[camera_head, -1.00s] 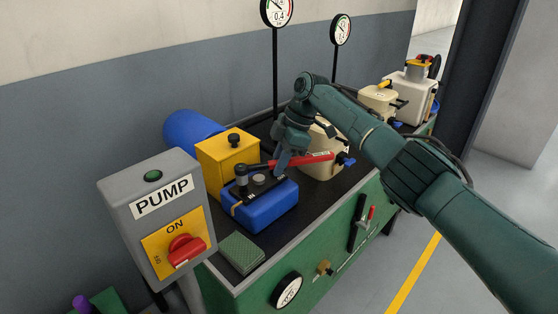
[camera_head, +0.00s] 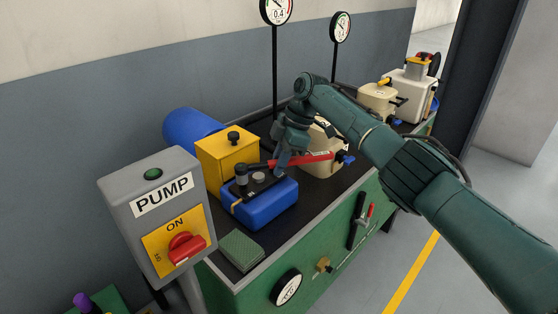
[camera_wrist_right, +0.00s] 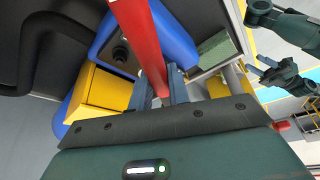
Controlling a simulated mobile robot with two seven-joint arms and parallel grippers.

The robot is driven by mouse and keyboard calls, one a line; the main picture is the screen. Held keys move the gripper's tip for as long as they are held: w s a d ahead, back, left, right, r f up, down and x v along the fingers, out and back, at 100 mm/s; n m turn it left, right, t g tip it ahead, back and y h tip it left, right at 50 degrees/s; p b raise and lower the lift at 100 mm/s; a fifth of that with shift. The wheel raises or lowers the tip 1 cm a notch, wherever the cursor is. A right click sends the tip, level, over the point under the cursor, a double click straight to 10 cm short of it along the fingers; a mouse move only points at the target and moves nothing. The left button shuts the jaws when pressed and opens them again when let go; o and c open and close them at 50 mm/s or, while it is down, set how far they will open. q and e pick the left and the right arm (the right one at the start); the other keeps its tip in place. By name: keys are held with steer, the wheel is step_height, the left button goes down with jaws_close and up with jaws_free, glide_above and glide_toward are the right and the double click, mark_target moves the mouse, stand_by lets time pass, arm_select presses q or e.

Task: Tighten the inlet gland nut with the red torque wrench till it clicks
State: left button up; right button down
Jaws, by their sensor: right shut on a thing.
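The red torque wrench (camera_head: 314,159) lies across the top of the blue pump body (camera_head: 268,208). Its dark head (camera_head: 241,173) is over a fitting on the left of the blue body. The inlet gland nut cannot be made out under the head. My right gripper (camera_head: 281,165) is shut on the wrench's red handle. In the right wrist view the red wrench (camera_wrist_right: 139,38) runs between the fingers of my right gripper (camera_wrist_right: 160,92). My left gripper (camera_wrist_right: 262,76) shows small at the right of that view, away from the wrench; its jaw state is unclear.
A yellow box (camera_head: 226,163) stands close behind the blue body, and a cream container (camera_head: 322,165) stands to its right. A green pad (camera_head: 241,250) lies at the bench's front corner. The grey PUMP switch box (camera_head: 158,215) stands at the left. Gauges on posts rise behind.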

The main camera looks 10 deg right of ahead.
steer(key=shift+f+b, duration=0.4)
steer(key=shift+f, duration=0.55)
